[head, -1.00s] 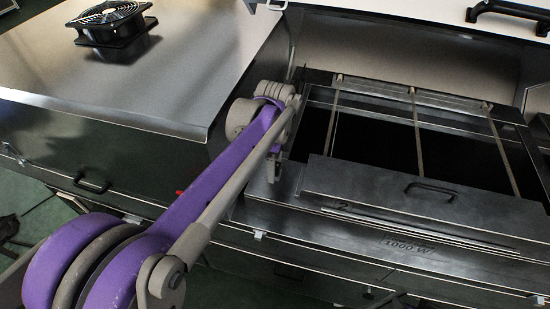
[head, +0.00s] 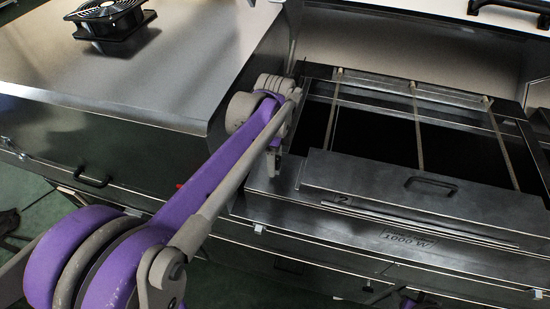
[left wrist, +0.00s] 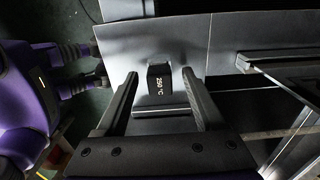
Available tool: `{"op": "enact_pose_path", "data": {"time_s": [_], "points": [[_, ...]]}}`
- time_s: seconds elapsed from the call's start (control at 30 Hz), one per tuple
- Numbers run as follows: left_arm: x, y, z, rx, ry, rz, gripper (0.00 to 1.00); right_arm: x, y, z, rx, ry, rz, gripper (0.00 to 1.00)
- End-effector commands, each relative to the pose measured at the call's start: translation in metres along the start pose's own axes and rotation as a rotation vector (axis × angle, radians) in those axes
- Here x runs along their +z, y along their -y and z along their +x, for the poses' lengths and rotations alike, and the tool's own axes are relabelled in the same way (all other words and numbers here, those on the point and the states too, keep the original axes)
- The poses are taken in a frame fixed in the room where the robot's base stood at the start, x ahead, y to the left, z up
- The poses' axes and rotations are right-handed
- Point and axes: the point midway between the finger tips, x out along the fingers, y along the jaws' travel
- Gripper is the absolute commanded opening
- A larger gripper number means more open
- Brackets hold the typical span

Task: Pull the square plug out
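A black square block marked "250 °C" (left wrist: 159,77), which looks like the square plug, sits on a grey metal panel (left wrist: 180,42) in the left wrist view. My left gripper (left wrist: 159,74) is open, with one finger to each side of the block. Gaps show between the fingers and the block, and I cannot tell how deep the fingers reach. In the head view my left gripper (head: 273,162) hangs beside the left end of the dryer's open section, and I cannot make out the block there. My right gripper is not in view.
A lid with a black handle (head: 430,184) lies over the front of the dark opening (head: 370,135), right of my left gripper. A black fan (head: 108,20) stands on the metal cover (head: 180,60) at the upper left.

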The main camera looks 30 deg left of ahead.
Motion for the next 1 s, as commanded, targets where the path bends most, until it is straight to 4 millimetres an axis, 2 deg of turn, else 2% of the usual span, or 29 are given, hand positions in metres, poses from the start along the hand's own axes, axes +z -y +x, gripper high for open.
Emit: {"op": "enact_pose_path", "data": {"time_s": [0.23, 0.37, 0.8, 1.0], "points": [[0.0, 0.0, -0.001, 0.0, 0.0, 0.0, 0.7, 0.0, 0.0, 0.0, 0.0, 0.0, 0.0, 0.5], [0.0, 0.0, -0.011, 0.0, 0.0, 0.0, 0.7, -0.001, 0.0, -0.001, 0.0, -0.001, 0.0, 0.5], [0.0, 0.0, -0.085, 0.0, 0.0, 0.0, 0.7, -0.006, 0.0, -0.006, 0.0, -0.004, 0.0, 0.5], [0.0, 0.0, -0.104, 0.0, 0.0, 0.0, 0.7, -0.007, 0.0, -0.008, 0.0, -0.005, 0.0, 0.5]]}}
